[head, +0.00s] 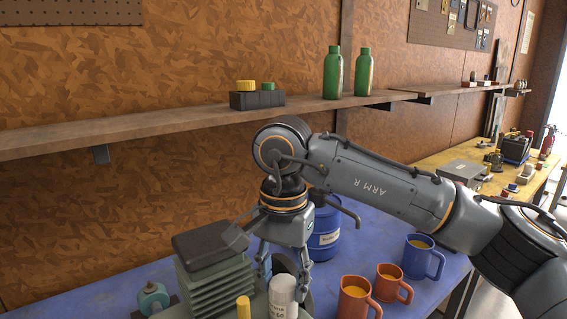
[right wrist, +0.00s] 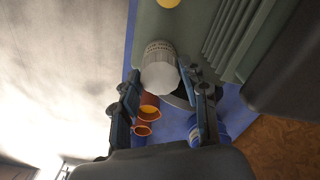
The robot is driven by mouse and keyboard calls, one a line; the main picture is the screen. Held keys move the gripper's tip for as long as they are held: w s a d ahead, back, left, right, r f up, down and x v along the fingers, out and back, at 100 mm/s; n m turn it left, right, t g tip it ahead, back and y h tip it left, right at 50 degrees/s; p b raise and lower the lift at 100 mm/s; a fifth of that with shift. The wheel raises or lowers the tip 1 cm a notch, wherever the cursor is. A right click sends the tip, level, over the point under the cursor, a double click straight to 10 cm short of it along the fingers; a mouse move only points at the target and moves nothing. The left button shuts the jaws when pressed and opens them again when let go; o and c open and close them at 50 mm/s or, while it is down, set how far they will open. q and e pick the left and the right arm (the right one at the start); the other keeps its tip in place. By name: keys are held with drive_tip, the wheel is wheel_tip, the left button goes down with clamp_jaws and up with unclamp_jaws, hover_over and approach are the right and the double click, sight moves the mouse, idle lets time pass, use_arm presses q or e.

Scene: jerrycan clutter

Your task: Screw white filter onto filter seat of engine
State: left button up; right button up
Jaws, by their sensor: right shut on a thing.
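The white filter (head: 283,296) is an upright white cylinder with dark print, at the bottom of the head view beside the grey-green finned engine (head: 216,287). My right gripper (head: 285,284) points down from above and is shut on the filter, a finger on either side. In the right wrist view the filter (right wrist: 159,68) shows between the fingertips, with the engine (right wrist: 228,35) beside and beyond it. The filter seat is hidden, so I cannot tell whether the filter touches it. My left gripper is not in view.
A blue drum (head: 324,236) stands behind the gripper on the blue table (head: 350,215). Orange mugs (head: 391,284) and a blue mug (head: 423,257) stand to the right. A teal object (head: 153,297) is at the left. A shelf (head: 190,121) with green bottles (head: 332,74) runs along the wall.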

drive_tip(key=shift+m, duration=1.2)
drive_tip(key=m+b, duration=0.1)
drive_tip(key=m, duration=0.2)
drive_tip(key=shift+f, duration=0.1)
drive_tip(key=shift+m, duration=1.1)
drive_tip(key=o, duration=0.7)
drive_tip(key=shift+o, duration=0.2)
